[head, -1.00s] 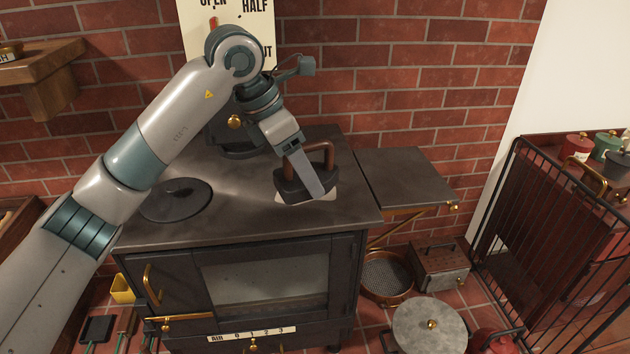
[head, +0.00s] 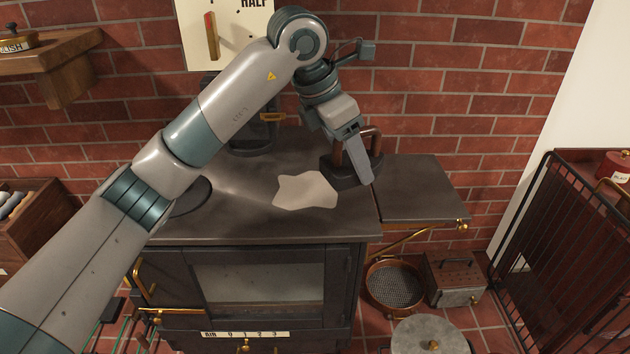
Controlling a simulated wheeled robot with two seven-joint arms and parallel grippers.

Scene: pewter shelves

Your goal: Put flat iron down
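The dark flat iron (head: 340,177) with a brown looped handle (head: 371,132) is at the right edge of the black stove top (head: 240,222), by the seam with the side shelf (head: 425,200). My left gripper (head: 358,165) comes down over the iron and is shut on its handle. Its near finger hides part of the handle and body. I cannot tell whether the iron's base touches the stove or hangs just above it. A pale cloth or pad (head: 306,190) lies bare on the stove top, left of the iron. My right gripper is not in view.
The side shelf is clear. A round dark lid (head: 190,197) on the stove is partly behind my arm. A stovepipe (head: 252,130) stands at the back. A round sieve (head: 395,285), a box (head: 455,278) and a black rail guard (head: 560,250) are to the lower right.

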